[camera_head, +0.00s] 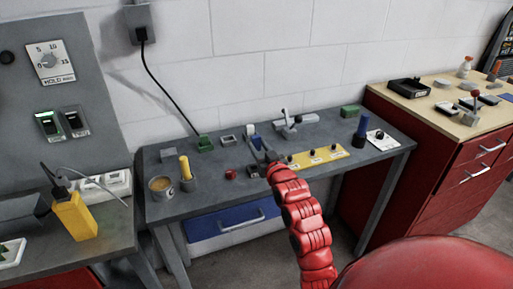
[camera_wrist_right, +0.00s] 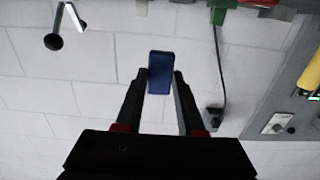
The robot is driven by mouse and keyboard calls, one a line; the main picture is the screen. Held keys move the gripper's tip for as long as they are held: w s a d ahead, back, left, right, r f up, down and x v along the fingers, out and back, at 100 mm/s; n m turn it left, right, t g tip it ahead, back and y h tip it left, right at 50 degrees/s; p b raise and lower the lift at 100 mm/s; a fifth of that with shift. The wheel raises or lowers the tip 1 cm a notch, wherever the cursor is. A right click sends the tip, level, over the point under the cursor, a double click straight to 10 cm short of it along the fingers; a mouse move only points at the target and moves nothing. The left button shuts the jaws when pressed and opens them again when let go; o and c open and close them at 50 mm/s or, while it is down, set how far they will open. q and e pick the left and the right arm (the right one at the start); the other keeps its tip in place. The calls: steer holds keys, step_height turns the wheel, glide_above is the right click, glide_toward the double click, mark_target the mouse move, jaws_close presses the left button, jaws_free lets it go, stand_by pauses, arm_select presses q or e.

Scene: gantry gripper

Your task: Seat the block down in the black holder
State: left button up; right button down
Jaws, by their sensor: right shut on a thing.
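A blue block (camera_wrist_right: 160,72) is clamped between the two fingertips of my right gripper in the right wrist view. In the head view my right gripper (camera_head: 262,146) is over the grey workbench, with the blue block (camera_head: 255,142) at its tips. The block appears held above the bench top; the exact gap is hard to judge. A small dark block-like part (camera_head: 253,171) sits on the bench just in front of the gripper; it may be the black holder, but it is too small to be sure. My left gripper is not in view.
The grey bench (camera_head: 215,190) also carries a green part (camera_head: 205,143), a red knob (camera_head: 230,174), a pot with a yellow handle (camera_head: 185,168), a yellow strip (camera_head: 318,157) and a blue cylinder (camera_head: 361,130). A red cabinet (camera_head: 440,150) stands at the right.

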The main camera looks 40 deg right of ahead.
steer(key=shift+s+r, duration=0.1)
steer(key=shift+s, duration=0.05)
steer(key=shift+f+b, duration=1.75)
steer(key=shift+f, duration=1.3)
steer(key=shift+b, duration=0.3)
steer(key=shift+f, duration=0.2)
steer(key=shift+f+b, duration=0.3)
steer(key=shift+f+b, duration=0.6)
steer(key=shift+f, duration=0.35)
steer(key=shift+c, duration=2.2)
jaws_free()
